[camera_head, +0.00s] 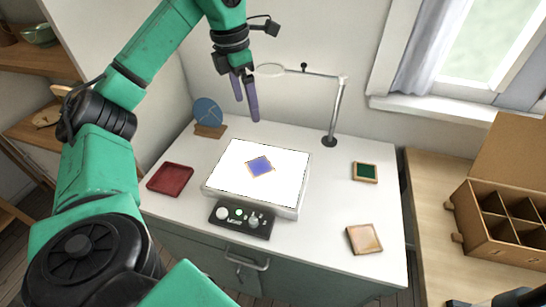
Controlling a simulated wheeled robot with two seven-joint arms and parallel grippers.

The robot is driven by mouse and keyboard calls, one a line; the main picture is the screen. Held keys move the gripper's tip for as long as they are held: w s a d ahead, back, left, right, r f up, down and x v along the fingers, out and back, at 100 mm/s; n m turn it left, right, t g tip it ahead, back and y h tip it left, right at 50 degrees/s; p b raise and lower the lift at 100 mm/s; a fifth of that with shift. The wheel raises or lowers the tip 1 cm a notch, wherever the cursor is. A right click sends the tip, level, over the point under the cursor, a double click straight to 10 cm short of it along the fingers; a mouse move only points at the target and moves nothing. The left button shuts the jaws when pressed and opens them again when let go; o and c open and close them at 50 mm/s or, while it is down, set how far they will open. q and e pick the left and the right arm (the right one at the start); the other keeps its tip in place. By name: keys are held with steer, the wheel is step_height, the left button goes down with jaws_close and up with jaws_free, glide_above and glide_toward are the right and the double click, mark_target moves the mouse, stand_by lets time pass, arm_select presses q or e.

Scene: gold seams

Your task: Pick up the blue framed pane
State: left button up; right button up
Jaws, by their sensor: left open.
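The blue framed pane (260,166), a small blue-violet square with a thin tan frame, lies flat on the bright white light panel (214,184) in the middle of the desk. My left gripper (246,98) hangs above the back of the desk, fingers pointing down. It is open and empty, behind and above the pane and apart from it. Nothing covers the pane. My right gripper does not show clearly.
A magnifier arm (336,110) stands behind the panel, near my left gripper. A blue disc on a stand (207,112), red tray (170,179), black tray of small items (241,219), green framed pane (365,172) and amber framed pane (364,239) surround it. A compartment box (495,240) stands right.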

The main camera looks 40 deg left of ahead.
arm_select(q)
steer(key=f+b, duration=0.3)
steer(key=f, duration=0.4)
steer(key=w+f+b, duration=0.1)
steer(key=f+b, duration=0.2)
steer(key=f, duration=0.4)
steer(key=f+b, duration=0.3)
steer(key=f, duration=0.4)
steer(key=shift+w+d+f, duration=0.35)
steer(key=shift+d+f, duration=0.05)
steer(key=shift+r, duration=0.1)
steer(key=c, duration=1.2)
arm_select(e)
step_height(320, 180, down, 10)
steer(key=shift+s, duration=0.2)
arm_select(q)
steer(key=shift+r, duration=0.1)
steer(key=shift+c, duration=0.2)
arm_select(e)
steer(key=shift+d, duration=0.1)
arm_select(q)
step_height(320, 180, up, 10)
steer(key=p, duration=0.1)
step_height(320, 180, up, 10)
steer(key=p, duration=0.6)
glide_above(259, 166)
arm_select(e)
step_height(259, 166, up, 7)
